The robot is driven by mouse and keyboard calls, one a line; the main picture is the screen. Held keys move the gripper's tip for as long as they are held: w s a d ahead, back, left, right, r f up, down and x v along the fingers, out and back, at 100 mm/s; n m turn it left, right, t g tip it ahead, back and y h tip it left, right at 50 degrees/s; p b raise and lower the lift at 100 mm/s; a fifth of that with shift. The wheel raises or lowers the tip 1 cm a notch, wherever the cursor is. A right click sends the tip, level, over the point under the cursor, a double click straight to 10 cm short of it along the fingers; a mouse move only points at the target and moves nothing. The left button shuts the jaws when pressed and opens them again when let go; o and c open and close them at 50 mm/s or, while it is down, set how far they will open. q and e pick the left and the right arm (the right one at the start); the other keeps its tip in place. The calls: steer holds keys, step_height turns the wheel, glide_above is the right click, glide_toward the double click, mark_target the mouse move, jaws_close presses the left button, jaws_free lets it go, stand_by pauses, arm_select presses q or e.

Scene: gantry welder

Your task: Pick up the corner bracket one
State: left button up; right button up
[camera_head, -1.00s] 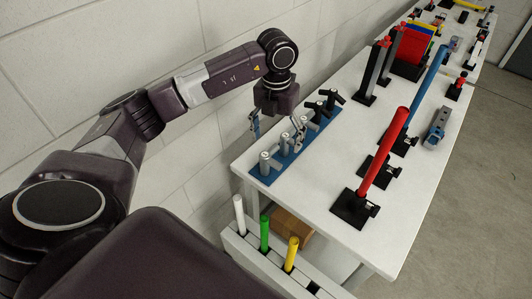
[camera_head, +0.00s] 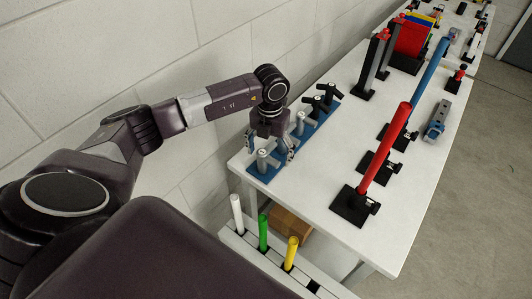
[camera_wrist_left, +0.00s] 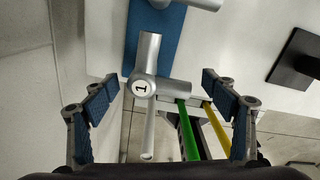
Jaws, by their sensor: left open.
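Corner bracket one (camera_wrist_left: 142,87) is a grey piece of round tubes with a "1" on its round hub, in the middle of the left wrist view. In the head view it is the nearest bracket (camera_head: 263,161) on the blue strip (camera_head: 262,176) at the table's near left. My left gripper (camera_head: 270,147) is open and empty above the strip, pointing down. In the left wrist view its fingers (camera_wrist_left: 160,86) stand on either side of the bracket, with gaps. I cannot tell the height left between them. My right gripper is in neither view.
Another grey bracket (camera_head: 300,122) and black ones (camera_head: 312,104) stand farther along the strip. A rack with white, green (camera_head: 263,233) and yellow rods is below the near edge. A red bar (camera_head: 385,150) on black stands is right. A wall (camera_head: 120,50) runs along the left.

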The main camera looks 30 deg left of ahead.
arm_select(q)
steer(key=shift+f, duration=0.25)
steer(key=c, duration=1.4)
steer(key=shift+c, duration=0.2)
steer(key=shift+w+r, duration=0.1)
steer(key=shift+r, duration=0.1)
